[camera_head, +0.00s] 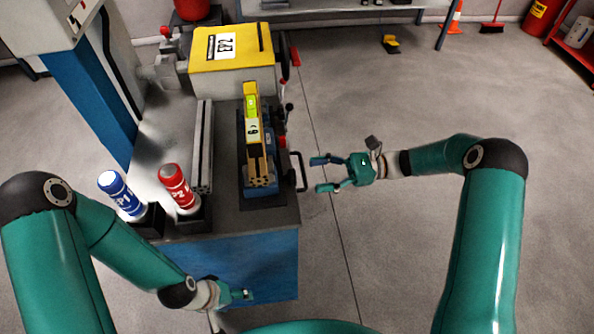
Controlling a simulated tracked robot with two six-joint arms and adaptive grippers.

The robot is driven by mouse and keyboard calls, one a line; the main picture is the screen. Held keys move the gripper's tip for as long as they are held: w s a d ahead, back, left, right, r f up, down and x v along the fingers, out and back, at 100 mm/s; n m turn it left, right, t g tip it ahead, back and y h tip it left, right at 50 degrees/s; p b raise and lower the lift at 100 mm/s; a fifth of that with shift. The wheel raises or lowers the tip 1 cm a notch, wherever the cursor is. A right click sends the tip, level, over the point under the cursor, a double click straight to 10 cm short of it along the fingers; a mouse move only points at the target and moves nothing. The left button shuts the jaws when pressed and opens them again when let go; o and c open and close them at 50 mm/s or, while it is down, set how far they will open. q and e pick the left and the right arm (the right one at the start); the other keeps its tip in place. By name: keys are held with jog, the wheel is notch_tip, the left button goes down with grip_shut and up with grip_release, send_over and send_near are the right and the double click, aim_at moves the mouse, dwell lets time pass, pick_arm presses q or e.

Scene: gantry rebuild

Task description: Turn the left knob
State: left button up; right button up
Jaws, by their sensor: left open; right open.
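No part is clearly recognisable as the left knob. Small red parts (283,142) and a dark wheel (284,58) sit along the right side of the bench machine, too small to tell apart. My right gripper (319,174) is open and empty, its fingers pointing left, just right of the dark handle (299,171) at the bench's right edge and apart from it. My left gripper (249,295) is low in front of the blue bench front, open, holding nothing visible; its fingers are small and partly hidden.
The bench (225,222) carries a yellow-topped machine (230,48), a blue vise with a yellow level (253,125), a grey bar (203,145), and blue (121,193) and red (178,187) bottles in dark holders.

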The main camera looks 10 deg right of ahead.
jog(key=a+p, duration=0.1)
jog(key=a, duration=0.5)
jog(key=shift+c, duration=0.2)
jog(key=c, duration=1.1)
jog(key=shift+m, duration=1.5)
jog(key=o, duration=1.1)
jog(key=shift+o, duration=0.2)
jog(key=shift+d, duration=0.15)
jog(key=d, duration=1.1)
jog(key=shift+d, duration=0.4)
